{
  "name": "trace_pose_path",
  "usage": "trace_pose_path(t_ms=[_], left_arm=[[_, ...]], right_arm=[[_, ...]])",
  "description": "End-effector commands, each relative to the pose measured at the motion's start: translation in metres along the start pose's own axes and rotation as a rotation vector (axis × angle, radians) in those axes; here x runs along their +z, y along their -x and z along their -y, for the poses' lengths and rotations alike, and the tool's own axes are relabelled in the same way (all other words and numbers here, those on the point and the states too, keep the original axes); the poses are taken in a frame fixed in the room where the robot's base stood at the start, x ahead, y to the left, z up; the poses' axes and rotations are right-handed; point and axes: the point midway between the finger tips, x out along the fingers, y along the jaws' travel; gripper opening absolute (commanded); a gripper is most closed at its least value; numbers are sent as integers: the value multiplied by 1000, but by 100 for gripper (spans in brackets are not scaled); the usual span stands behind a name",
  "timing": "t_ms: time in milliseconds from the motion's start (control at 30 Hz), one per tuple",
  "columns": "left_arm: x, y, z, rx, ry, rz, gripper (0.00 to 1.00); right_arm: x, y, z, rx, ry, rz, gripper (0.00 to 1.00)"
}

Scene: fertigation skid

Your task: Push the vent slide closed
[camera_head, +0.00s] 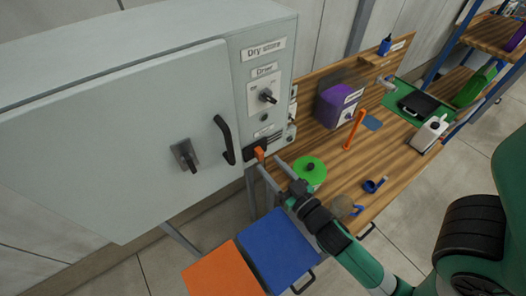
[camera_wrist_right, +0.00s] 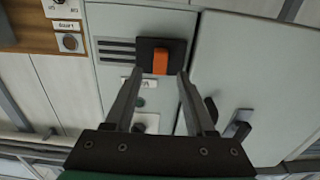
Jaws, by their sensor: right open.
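The vent slide is a black plate with an orange tab (camera_head: 259,154) low on the grey cabinet's narrow control panel. In the right wrist view the orange tab (camera_wrist_right: 160,61) stands out from the black plate, with dark vent slots (camera_wrist_right: 116,50) bare to its left. My right gripper (camera_head: 265,163) is in front of the slide; its two fingers (camera_wrist_right: 160,76) are apart and empty, with the tab showing between and just beyond their tips. I cannot tell whether a finger touches it. My left gripper is not in view.
The grey cabinet door (camera_head: 110,150) with its black handle (camera_head: 224,140) is beside the panel. A rotary switch (camera_head: 267,96) sits above the slide. A wooden bench (camera_head: 385,150) holds a purple container (camera_head: 337,104) and a green round lid (camera_head: 310,170). Blue (camera_head: 275,252) and orange (camera_head: 222,275) bin lids lie below.

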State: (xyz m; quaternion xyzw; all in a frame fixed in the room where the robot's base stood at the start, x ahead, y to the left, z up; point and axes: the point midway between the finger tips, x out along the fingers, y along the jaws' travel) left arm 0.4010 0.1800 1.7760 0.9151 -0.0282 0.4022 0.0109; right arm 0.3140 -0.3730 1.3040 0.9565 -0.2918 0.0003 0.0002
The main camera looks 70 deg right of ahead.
Motion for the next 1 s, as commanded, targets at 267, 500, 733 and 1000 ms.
trace_pose_path(t_ms=[267, 500, 733, 1000], left_arm=[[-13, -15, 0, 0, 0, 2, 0], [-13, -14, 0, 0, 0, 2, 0], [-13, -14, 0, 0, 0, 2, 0], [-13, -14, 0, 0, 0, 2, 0]], right_arm=[[-1, -41, 0, 0, 0, 0, 55], [1, -44, 0, -1, 0, 0, 55], [1, -44, 0, -1, 0, 0, 24], [1, -44, 0, -1, -1, 0, 0]])
